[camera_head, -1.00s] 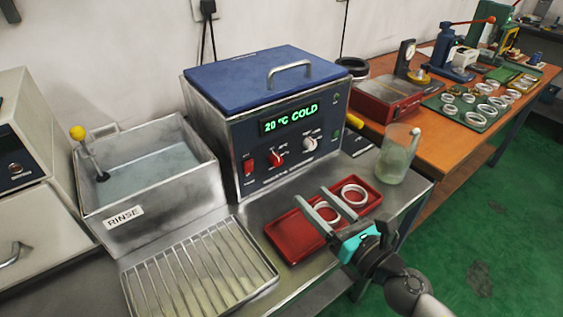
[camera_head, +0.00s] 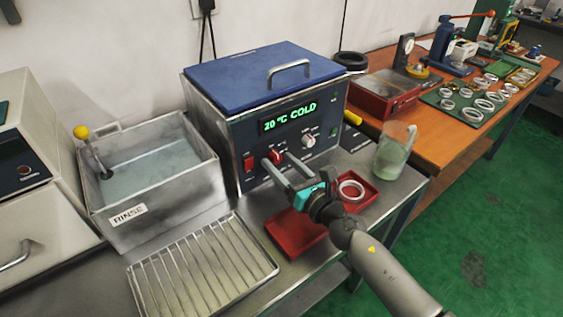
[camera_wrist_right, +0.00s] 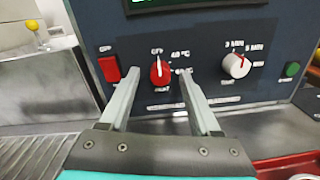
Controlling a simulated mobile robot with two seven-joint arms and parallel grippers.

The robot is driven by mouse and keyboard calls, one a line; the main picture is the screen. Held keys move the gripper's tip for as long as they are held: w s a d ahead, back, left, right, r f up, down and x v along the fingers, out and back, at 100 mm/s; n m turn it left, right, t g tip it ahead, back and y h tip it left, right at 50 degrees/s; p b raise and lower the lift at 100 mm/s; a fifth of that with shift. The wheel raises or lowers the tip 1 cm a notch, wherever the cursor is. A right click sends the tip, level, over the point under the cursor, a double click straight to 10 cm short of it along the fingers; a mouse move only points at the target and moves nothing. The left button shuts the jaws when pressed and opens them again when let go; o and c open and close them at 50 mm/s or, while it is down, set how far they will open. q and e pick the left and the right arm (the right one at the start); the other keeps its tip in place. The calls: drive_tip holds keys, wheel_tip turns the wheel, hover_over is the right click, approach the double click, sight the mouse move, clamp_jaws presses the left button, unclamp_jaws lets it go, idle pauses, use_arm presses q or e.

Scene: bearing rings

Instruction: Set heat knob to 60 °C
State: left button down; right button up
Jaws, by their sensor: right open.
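The heat knob is a red dial (camera_wrist_right: 159,72) on the dark front panel of the blue-lidded bath (camera_head: 264,85). In the right wrist view its white pointer line points up, toward the OFF mark. In the head view the red knob (camera_head: 276,156) shows by the fingertips. The green display (camera_head: 290,117) reads 20 °C COLD. My right gripper (camera_head: 277,160) is open, with one finger on each side of the red knob; in the right wrist view the fingers (camera_wrist_right: 159,84) flank it. I cannot tell whether they touch it. My left gripper is not in view.
A red switch (camera_wrist_right: 109,68) is left of the knob, and a white dial (camera_wrist_right: 236,66) and green button (camera_wrist_right: 292,69) are right. Below lie red trays (camera_head: 297,236) with a ring (camera_head: 351,190). A glass beaker (camera_head: 394,152) stands right, the rinse tank (camera_head: 150,180) left.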

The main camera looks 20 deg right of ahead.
drive_tip(key=shift+w, duration=0.1)
drive_tip(key=shift+c, duration=0.3)
clamp_jaws()
